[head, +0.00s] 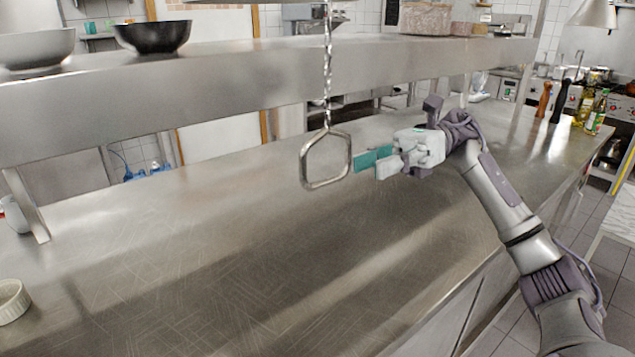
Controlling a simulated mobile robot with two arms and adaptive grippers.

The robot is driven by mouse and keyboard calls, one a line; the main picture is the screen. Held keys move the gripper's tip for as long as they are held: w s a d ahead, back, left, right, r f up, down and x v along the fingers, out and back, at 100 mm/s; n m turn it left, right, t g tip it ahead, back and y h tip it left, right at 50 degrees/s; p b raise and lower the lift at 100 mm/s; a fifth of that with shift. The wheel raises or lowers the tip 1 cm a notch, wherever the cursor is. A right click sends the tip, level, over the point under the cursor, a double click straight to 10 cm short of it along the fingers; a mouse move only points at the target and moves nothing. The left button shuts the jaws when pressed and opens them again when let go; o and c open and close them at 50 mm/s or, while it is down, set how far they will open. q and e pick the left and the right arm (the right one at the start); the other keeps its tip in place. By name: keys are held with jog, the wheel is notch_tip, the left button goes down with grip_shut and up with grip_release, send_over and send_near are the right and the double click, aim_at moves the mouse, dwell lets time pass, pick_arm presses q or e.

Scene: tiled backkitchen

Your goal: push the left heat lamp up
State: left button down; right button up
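A hexagonal metal ring (326,160) hangs upright on a chain (327,70) over the steel counter. The chain runs out of the top of the head view, so what it hangs from is hidden. A pale lamp shade (596,14) shows at the top right edge, partly cut off; I cannot tell whether it is the left heat lamp. My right gripper (370,167) is just right of the ring, pointing left towards it. Its teal finger pads look apart, with nothing between them. It seems not to touch the ring. My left gripper is not in view.
A white ramekin (12,300) stands at the left edge. Bottles (583,104) stand at the far right end. The middle counter is clear.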

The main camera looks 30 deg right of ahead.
aim_at(319, 182)
jog(key=a, duration=0.3)
jog(key=a+p, duration=0.1)
jog(key=a, duration=0.3)
jog(key=a+p, duration=0.1)
jog(key=a, duration=0.2)
jog(key=shift+s+a, duration=0.2)
jog(key=shift+s, duration=0.15)
grip_shut()
